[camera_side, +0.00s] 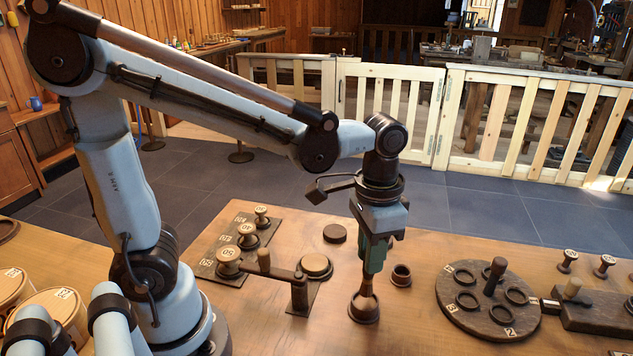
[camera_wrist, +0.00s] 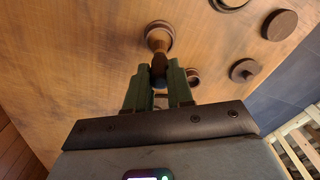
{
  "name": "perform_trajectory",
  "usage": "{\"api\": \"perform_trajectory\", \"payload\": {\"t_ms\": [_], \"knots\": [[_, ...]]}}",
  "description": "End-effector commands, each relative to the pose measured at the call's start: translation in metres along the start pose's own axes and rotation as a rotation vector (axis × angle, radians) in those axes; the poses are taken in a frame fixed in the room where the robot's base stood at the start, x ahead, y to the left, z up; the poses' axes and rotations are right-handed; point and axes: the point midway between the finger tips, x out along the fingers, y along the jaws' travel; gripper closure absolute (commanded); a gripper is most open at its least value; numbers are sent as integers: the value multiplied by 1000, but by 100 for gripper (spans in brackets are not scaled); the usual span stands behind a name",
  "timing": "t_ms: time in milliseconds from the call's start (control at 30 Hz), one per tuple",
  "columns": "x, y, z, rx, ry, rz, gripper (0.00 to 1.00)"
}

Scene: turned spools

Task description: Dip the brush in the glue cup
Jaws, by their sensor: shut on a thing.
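My gripper (camera_side: 371,268) points down over the table, its green fingers shut on the brown brush (camera_side: 367,285). In the wrist view, the fingers (camera_wrist: 157,85) close around the brush (camera_wrist: 158,62). The brush is close to upright. Its lower end meets the opening of a round brown cup (camera_side: 364,311), which I take for the glue cup. The cup also shows in the wrist view (camera_wrist: 168,29). The brush tip is hidden there, so I cannot tell how deep it reaches.
A small dark ring-shaped cup (camera_side: 401,277) stands just right of my gripper. A dark disc (camera_side: 335,233) lies behind. A wooden stand with a crossbar (camera_side: 298,290) is close on the left. Spools (camera_side: 229,260) stand on a board beyond it. A round board with rings (camera_side: 480,325) lies right.

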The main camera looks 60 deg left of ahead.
Motion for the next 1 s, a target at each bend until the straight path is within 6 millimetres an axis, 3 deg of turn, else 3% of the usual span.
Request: {"api": "perform_trajectory", "payload": {"t_ms": [600, 1000], "knots": [[-43, 0, 0, 0, 0, 0, 100], [-46, 0, 0, 0, 0, 0, 100]]}}
